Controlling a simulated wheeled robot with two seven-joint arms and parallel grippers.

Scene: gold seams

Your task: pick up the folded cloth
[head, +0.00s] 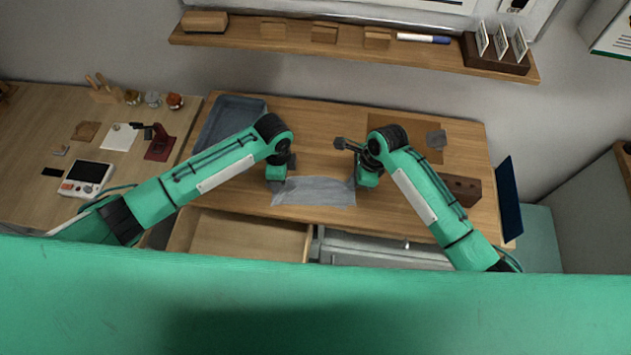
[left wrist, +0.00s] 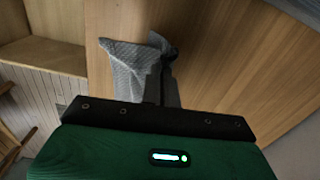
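The grey cloth (head: 315,192) lies near the front edge of the wooden table, spread between my two grippers. Its left end meets my left gripper (head: 278,184) and its right end meets my right gripper (head: 357,184). Both grippers point down, and their fingertips are hidden in the head view. In the left wrist view the cloth (left wrist: 133,66) shows beyond the dark gripper body, with a raised, creased part beside a flatter part. The fingers are hidden there too, so I cannot tell whether either gripper is shut on the cloth.
A blue-grey tray (head: 232,112) lies at the table's back left. An open drawer (head: 250,238) is below the front edge. A brown block with holes (head: 462,188) and a small grey piece on a brown mat (head: 407,124) are at right. A shelf (head: 350,52) hangs behind.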

